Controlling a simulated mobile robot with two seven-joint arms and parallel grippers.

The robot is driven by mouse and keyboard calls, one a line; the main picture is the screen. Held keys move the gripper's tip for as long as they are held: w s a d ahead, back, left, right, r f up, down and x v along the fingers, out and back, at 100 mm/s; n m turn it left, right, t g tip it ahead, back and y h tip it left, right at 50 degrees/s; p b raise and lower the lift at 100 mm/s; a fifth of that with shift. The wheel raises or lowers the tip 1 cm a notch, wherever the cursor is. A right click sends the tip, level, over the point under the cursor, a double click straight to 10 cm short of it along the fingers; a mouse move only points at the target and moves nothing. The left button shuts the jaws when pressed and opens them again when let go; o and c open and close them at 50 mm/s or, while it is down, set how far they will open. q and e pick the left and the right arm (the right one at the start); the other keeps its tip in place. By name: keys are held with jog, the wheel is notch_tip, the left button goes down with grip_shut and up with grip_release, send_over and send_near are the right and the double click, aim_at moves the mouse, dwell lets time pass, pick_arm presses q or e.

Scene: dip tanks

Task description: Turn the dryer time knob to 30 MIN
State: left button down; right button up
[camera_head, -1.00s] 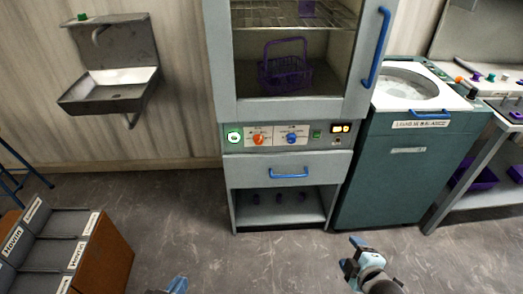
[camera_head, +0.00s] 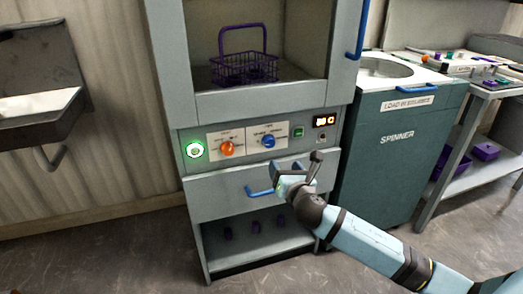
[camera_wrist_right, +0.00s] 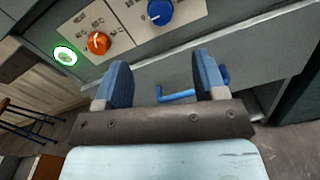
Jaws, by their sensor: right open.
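The dryer (camera_head: 240,107) stands in front of me with a control panel below its window. An orange knob (camera_head: 227,148) and a blue knob (camera_head: 268,141) sit on white label plates; the small print is too blurred to read. The wrist view shows the orange knob (camera_wrist_right: 98,43) at upper left and the blue knob (camera_wrist_right: 159,12) at top centre. My right gripper (camera_head: 296,170) is just below and right of the blue knob, in front of the drawer. In the wrist view its two blue fingers (camera_wrist_right: 162,84) are apart, with nothing between them. My left gripper is out of view.
A blue drawer handle (camera_head: 260,191) lies just below the panel, close to my gripper. The spinner (camera_head: 395,150) stands at right, a sink (camera_head: 40,105) at left.

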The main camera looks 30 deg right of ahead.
aim_at(270, 144)
pick_arm(q)
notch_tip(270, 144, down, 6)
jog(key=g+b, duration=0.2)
jog(key=b, duration=0.1)
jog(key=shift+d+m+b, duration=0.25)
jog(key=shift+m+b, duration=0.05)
jog(key=shift+b, duration=0.05)
pick_arm(e)
jog(key=x, duration=1.2)
jog(key=shift+w+d, duration=0.15)
jog(key=shift+w, duration=0.2)
jog(key=shift+c, duration=0.2)
jog(key=c, duration=0.9)
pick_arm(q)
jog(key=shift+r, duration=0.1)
